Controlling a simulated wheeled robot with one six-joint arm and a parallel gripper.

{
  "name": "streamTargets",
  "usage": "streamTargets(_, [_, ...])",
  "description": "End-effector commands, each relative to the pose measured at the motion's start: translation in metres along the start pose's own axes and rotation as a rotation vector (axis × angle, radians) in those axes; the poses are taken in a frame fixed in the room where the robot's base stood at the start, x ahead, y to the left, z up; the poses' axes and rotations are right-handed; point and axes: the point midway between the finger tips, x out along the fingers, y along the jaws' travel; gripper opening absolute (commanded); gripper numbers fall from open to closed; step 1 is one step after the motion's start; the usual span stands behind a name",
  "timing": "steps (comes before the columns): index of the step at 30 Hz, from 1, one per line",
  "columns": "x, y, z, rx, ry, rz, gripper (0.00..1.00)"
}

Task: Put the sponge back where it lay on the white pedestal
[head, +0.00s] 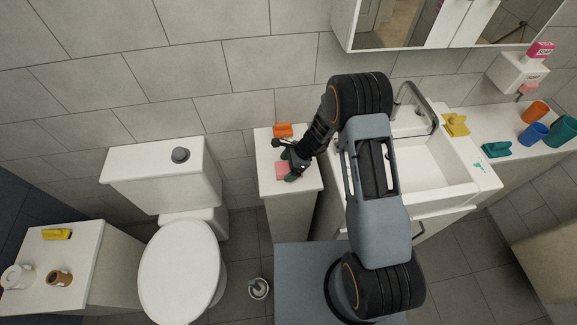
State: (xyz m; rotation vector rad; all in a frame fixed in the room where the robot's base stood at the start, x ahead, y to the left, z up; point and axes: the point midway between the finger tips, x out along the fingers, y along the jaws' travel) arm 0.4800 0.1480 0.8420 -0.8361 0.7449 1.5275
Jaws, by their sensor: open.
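A flat pink block (282,170), which looks like the sponge, is on or just above the top of the white pedestal (307,183), towards its left edge. I cannot tell whether it touches the top. My gripper (288,166) is open over the pedestal, its dark fingers right at the sponge's right side. The gripper and wrist hide part of the sponge and of the pedestal top. An orange brush-like object (283,130) lies at the back of the pedestal, behind my gripper.
A toilet (180,268) stands left of the pedestal. The sink (440,180) is at the right, with a yellow cloth (456,125), a teal brush-like object (497,149) and several cups beyond. A low cabinet (85,265) at far left holds a yellow object (57,234).

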Motion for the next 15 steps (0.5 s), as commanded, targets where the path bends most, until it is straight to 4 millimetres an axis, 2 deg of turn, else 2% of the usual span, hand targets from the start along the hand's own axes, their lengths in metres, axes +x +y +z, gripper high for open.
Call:
streamTargets(7, [-0.010, -0.001, 0.001, 0.000, -0.001, -0.002, 0.91])
streamTargets(15, [-0.060, -0.001, 0.000, -0.002, 0.000, -0.006, 0.91])
